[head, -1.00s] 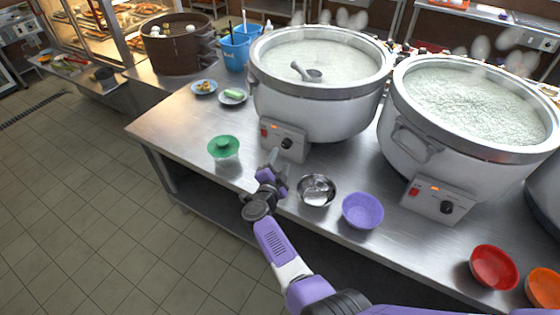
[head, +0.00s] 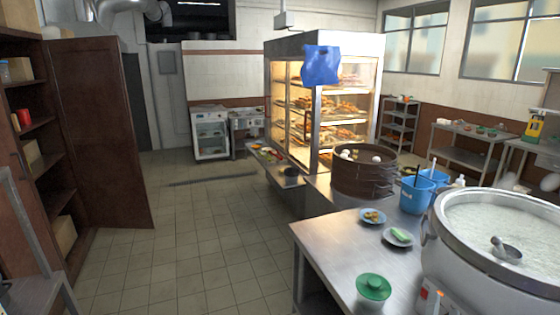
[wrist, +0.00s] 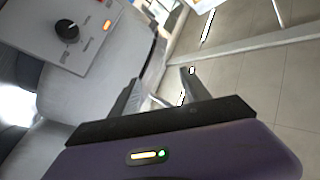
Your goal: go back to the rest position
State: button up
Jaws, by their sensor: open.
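My gripper (wrist: 160,84) shows in the wrist view, with its two fingers apart and nothing between them. Beyond the fingers are the floor and the edge of a steel surface. A pot's control panel (wrist: 60,35) with a black knob and a lit orange light is at the upper left of the wrist view. In the head view, my arm and gripper are out of the picture. A large stockpot (head: 455,255) of white congee with a ladle (head: 506,250) in it stands at the right edge.
A bamboo steamer (head: 362,172) and lit food cabinet (head: 300,110) stand behind. A brown cupboard (head: 100,140) is at left. The tiled floor (head: 190,240) between is clear.

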jog(key=s+a+f+n+g+y+b, duration=0.1)
jog(key=s+a, duration=0.5)
jog(key=s, duration=0.8)
jog(key=s+a+n+g+y+b, duration=0.1)
jog(key=s+a+n+y+b, duration=0.2)
jog(key=s, duration=1.2)
jog(key=s+a+f+n+y+b, duration=0.1)
jog(key=s+a+n+y, duration=0.6)
jog(key=s, duration=0.8)
jog(key=a+n+b, duration=0.1)
jog(key=a+n, duration=0.2)
jog(key=shift+a+f+g, duration=0.3)
jog(key=shift+a+g, duration=0.1)
jog(key=shift+c, duration=0.4)
